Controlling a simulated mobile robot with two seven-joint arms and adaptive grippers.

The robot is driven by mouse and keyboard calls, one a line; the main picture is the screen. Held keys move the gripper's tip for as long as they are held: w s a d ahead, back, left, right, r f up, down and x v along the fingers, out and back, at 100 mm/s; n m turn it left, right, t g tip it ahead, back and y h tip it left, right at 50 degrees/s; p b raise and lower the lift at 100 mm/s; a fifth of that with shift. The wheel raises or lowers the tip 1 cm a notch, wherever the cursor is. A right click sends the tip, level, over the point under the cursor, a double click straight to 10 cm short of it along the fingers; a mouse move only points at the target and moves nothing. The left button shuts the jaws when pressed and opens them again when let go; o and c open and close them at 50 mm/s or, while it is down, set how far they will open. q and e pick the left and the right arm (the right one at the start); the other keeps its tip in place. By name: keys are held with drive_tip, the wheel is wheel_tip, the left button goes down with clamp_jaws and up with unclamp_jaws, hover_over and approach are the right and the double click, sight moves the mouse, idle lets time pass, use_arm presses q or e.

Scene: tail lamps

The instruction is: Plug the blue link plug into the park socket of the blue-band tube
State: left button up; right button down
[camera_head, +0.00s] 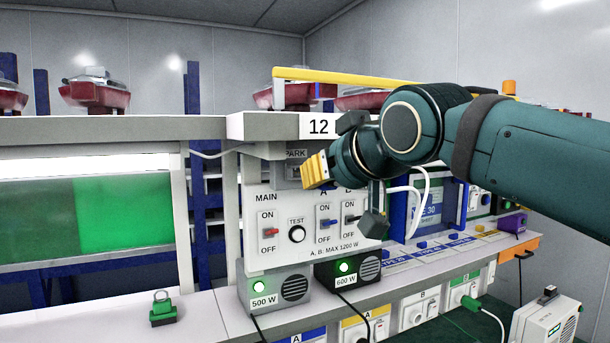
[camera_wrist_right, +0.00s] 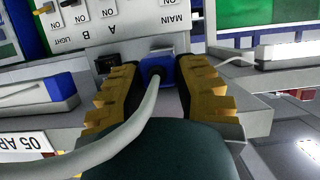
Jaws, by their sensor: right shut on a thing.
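My right gripper (camera_head: 316,170) reaches in from the right, its yellow fingertips beside the grey park socket (camera_head: 293,171) under the PARK label. In the wrist view its fingers (camera_wrist_right: 158,85) are shut on the blue link plug (camera_wrist_right: 157,68), one on each side. A pale cable runs from the plug back past the palm. The plug's front end points towards the panel; I cannot tell whether it touches a socket. The plug is hidden in the head view. I cannot tell which part is the blue-band tube. My left gripper is not in view.
The switch panel (camera_head: 270,240) with MAIN and TEST controls stands below the shelf marked 12. Two lit power boxes sit under it, 500 W (camera_head: 274,290) and 600 W (camera_head: 347,268). A green plug (camera_head: 162,310) stands on the bench at left. Red lamps (camera_head: 95,92) rest on the shelf.

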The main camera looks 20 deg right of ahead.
drive_tip(key=shift+w, duration=0.15)
drive_tip(key=shift+w+a+p, duration=0.2)
drive_tip(key=shift+w+p, duration=0.45)
drive_tip(key=shift+w, duration=0.7)
drive_tip(key=shift+w, duration=0.1)
idle(0.6)
drive_tip(key=shift+w+a, duration=0.15)
drive_tip(key=shift+w, duration=0.55)
drive_tip(key=c, duration=0.7)
unclamp_jaws()
drive_tip(key=v, duration=1.2)
